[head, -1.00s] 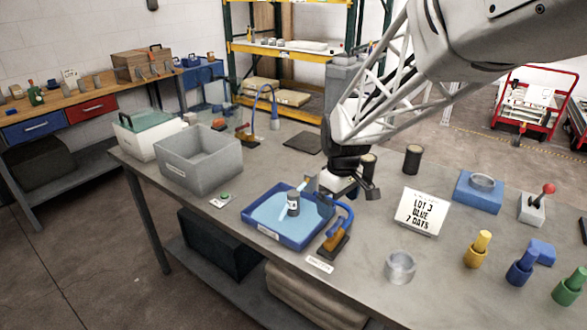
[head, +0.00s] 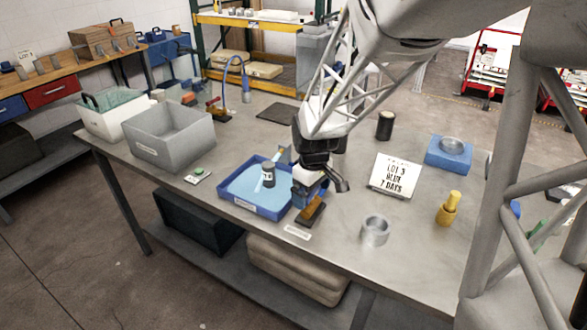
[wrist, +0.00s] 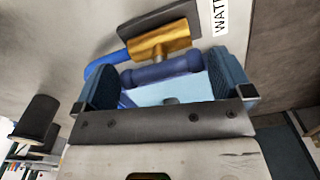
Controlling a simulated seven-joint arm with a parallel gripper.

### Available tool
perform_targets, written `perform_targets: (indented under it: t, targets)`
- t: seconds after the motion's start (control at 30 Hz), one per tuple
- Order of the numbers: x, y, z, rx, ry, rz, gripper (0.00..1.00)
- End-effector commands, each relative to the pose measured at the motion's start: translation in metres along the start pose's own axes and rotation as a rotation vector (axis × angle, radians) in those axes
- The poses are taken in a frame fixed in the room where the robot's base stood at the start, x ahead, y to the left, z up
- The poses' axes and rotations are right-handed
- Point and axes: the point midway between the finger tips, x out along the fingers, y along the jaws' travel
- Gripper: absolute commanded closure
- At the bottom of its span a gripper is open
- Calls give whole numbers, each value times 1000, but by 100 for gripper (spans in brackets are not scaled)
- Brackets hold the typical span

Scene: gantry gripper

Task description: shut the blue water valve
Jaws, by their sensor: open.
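The water valve has a brass body (head: 312,210) on a dark base, at the right edge of a blue tray (head: 270,211) of light-blue water. My gripper (head: 308,182) is right above it and hides its upper part in the head view. In the wrist view the brass body (wrist: 160,42) shows with a blue hose at its left. A dark-blue bar (wrist: 160,71), which looks like the valve handle, lies crosswise between the two blue fingers of my gripper (wrist: 168,80). The fingers are open, with a gap at each end of the bar. Contact cannot be seen.
A grey bin (head: 170,140) is to the left, a sign (head: 396,176) and a metal ring (head: 375,231) to the right. The bench's front edge is close to the valve.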

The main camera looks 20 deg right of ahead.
Motion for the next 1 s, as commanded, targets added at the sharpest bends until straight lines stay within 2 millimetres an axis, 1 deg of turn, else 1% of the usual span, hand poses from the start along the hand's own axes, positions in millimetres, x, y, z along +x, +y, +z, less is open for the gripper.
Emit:
perform_targets:
  t: [0.1, 0.37, 0.5, 0.57, 0.83, 1.0]
  targets:
    - [4, 0, 0, 0, -1, -1, 2]
    - [4, 0, 0, 0, -1, -1, 2]
    - [4, 0, 0, 0, -1, -1, 24]
    - [4, 0, 0, 0, -1, -1, 32]
    - [4, 0, 0, 19, -1, 0, 32]
    - [4, 0, 0, 73, -1, 0, 32]
